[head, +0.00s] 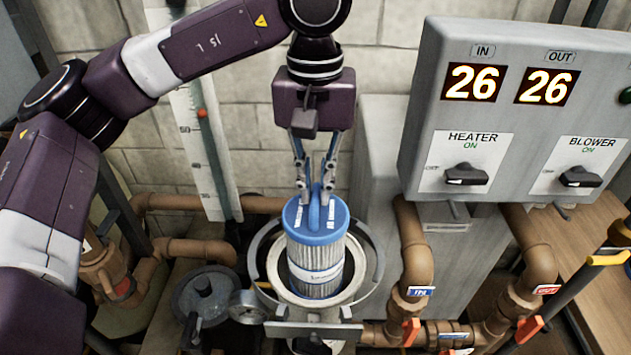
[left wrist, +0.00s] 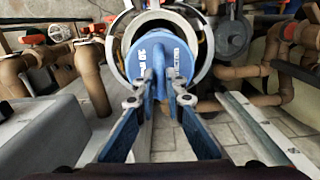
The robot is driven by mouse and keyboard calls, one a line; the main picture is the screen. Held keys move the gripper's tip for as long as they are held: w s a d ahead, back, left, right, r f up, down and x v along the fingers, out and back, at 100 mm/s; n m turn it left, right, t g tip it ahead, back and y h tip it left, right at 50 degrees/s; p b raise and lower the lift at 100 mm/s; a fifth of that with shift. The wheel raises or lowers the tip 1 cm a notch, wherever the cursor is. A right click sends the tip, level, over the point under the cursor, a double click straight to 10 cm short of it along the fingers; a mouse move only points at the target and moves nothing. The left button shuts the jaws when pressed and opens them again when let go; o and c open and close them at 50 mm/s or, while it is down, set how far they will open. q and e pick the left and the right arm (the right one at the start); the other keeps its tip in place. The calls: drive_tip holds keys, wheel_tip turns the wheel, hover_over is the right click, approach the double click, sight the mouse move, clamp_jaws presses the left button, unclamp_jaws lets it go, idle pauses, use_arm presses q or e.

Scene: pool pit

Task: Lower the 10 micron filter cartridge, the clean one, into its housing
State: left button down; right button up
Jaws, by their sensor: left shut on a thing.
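The filter cartridge (head: 316,258) has a blue top cap, white pleats and a pale label band. It hangs upright over the open round mouth of the housing (head: 259,262). Its lower end shows inside the ring of the mouth; I cannot tell how deep it is. My left gripper (head: 316,197) points down and is shut on the blue handle fin on the cap. The left wrist view shows both fingertips (left wrist: 161,92) against the fin and the cap (left wrist: 229,37) within the housing's ring. The cap's printing is too small to read surely. My right gripper is out of view.
A grey control box (head: 520,110) with two displays reading 26 stands at the right. Brown pipes (head: 411,245) with red-handled valves run beside the housing. A round gauge (head: 248,306) and a dark knobbed vessel (head: 205,297) stand at its left. A white scale board (head: 197,130) stands behind.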

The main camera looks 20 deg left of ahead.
use_arm(q)
wheel_tip(320, 180, down, 16)
drive_tip(key=b, duration=1.2)
drive_tip(key=shift+b, duration=0.35)
idle(0.6)
drive_tip(key=shift+r, duration=0.1)
idle(0.3)
drive_tip(key=shift+f+b, duration=0.55)
drive_tip(key=shift+f, duration=0.15)
drive_tip(key=shift+f+b, duration=0.65)
drive_tip(key=shift+b, duration=0.05)
idle(0.4)
drive_tip(key=c, duration=2)
unclamp_jaws()
drive_tip(key=shift+o, duration=0.5)
